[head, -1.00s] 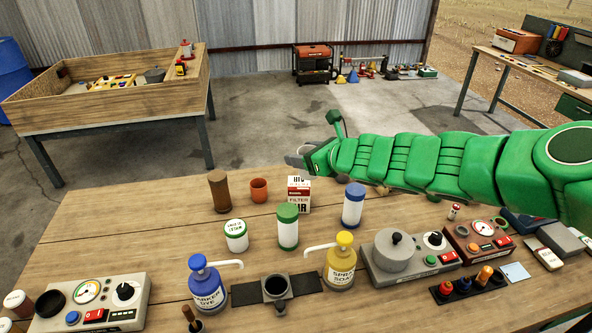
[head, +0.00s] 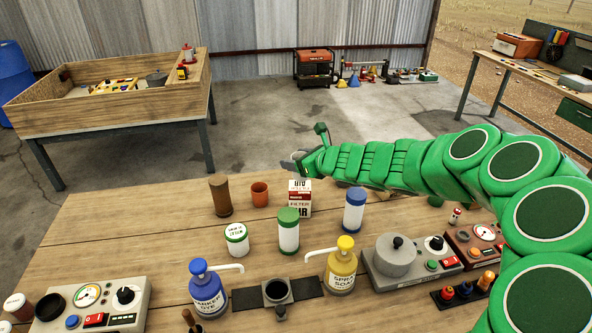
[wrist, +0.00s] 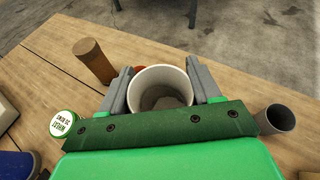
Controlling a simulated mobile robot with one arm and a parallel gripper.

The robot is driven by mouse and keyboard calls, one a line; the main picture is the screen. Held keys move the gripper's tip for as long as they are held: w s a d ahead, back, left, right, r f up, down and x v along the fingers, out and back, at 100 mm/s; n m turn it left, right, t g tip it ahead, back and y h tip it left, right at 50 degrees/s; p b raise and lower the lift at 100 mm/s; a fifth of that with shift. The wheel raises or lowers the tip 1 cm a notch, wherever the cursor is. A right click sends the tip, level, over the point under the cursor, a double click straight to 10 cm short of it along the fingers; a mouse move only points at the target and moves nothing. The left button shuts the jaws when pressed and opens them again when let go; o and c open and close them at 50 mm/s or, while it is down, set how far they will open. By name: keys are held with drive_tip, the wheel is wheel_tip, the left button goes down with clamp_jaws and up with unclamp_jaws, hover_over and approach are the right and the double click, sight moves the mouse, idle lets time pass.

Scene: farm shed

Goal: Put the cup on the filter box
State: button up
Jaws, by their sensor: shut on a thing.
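In the wrist view, my gripper (wrist: 162,92) is shut on a pale, open-topped cup (wrist: 160,80), with one grey finger on each side. The cup's rim faces the wrist camera. In the head view, my gripper (head: 294,165) is beyond and above the white and red filter box (head: 299,199), close to its top in the picture. The held cup cannot be made out there. The filter box stands upright on the table; it cannot be made out in the wrist view. I cannot tell whether the cup touches it.
An orange cup (head: 260,194) and a brown cylinder (head: 220,195) stand left of the box. Pump bottles (head: 341,266) and devices fill the front. The table's back left is clear.

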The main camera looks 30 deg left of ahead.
drive_tip(key=shift+w+a+f, duration=0.3)
drive_tip(key=shift+f, duration=0.3)
drive_tip(key=shift+w+a+f, duration=0.25)
drive_tip(key=shift+a+f, duration=0.05)
drive_tip(key=shift+f, duration=1.55)
drive_tip(key=shift+f, duration=0.15)
drive_tip(key=o, duration=1.1)
drive_tip(key=shift+d+r, duration=0.1)
drive_tip(key=shift+r, duration=0.1)
drive_tip(key=shift+d+r, duration=0.15)
drive_tip(key=shift+d, duration=0.15)
drive_tip(key=shift+v, duration=5.6)
